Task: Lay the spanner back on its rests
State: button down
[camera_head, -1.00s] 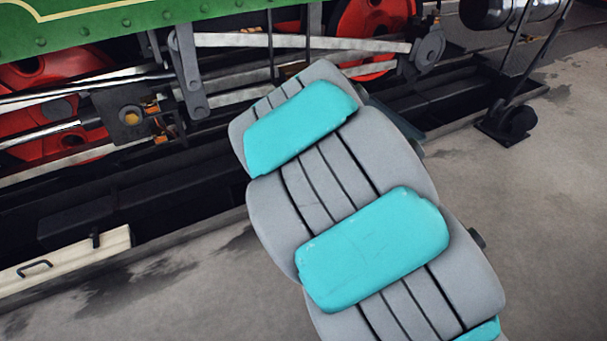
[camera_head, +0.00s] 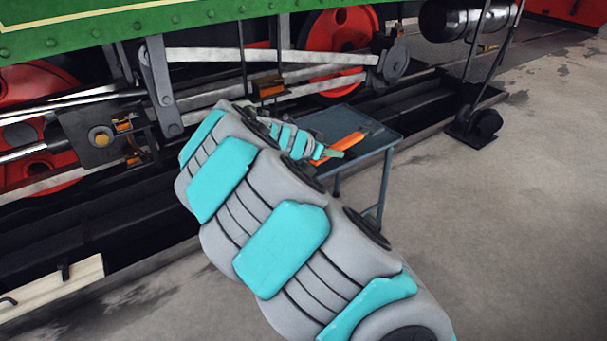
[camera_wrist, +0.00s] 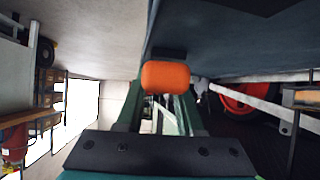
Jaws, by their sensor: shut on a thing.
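My gripper (camera_wrist: 166,92) is shut on an orange-handled thing, taken to be the spanner (camera_wrist: 166,76); its rounded orange end shows between the green fingers in the wrist view. In the head view, the spanner (camera_head: 342,147) is a long orange bar with a dark far end, slanting over the top of a small blue-grey table. My gripper (camera_head: 334,154) is at its near side, partly hidden by my wrist. I cannot tell whether the spanner touches the table. The rests cannot be made out.
The blue-grey table (camera_head: 385,137) stands beside the tram's track. The green tram (camera_head: 80,28) with red wheels (camera_head: 338,45) and steel rods is behind it. A black lever stand (camera_head: 478,125) is to the right. The concrete floor (camera_head: 510,220) at right is clear.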

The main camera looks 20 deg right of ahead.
jog(key=shift+s+d+r+m+g+h, duration=0.15)
jog(key=shift+d+r+m+g+h, duration=0.15)
jog(key=shift+d+r+m+g, duration=0.4)
jog(key=shift+s+a+r, duration=0.1)
jog(key=shift+a, duration=0.15)
jog(key=a, duration=0.5)
jog(key=a+f, duration=0.1)
jog(key=a, duration=0.4)
jog(key=s+a, duration=0.1)
jog(key=a, duration=0.4)
jog(key=shift+s+f, duration=0.1)
jog(key=shift+f, duration=0.1)
jog(key=shift+a+f, duration=0.15)
jog(key=shift+f, duration=1.6)
jog(key=shift+f+b, duration=0.1)
jog(key=shift+b, duration=0.35)
jog(key=c, duration=0.5)
grip_release()
jog(key=shift+c, duration=0.2)
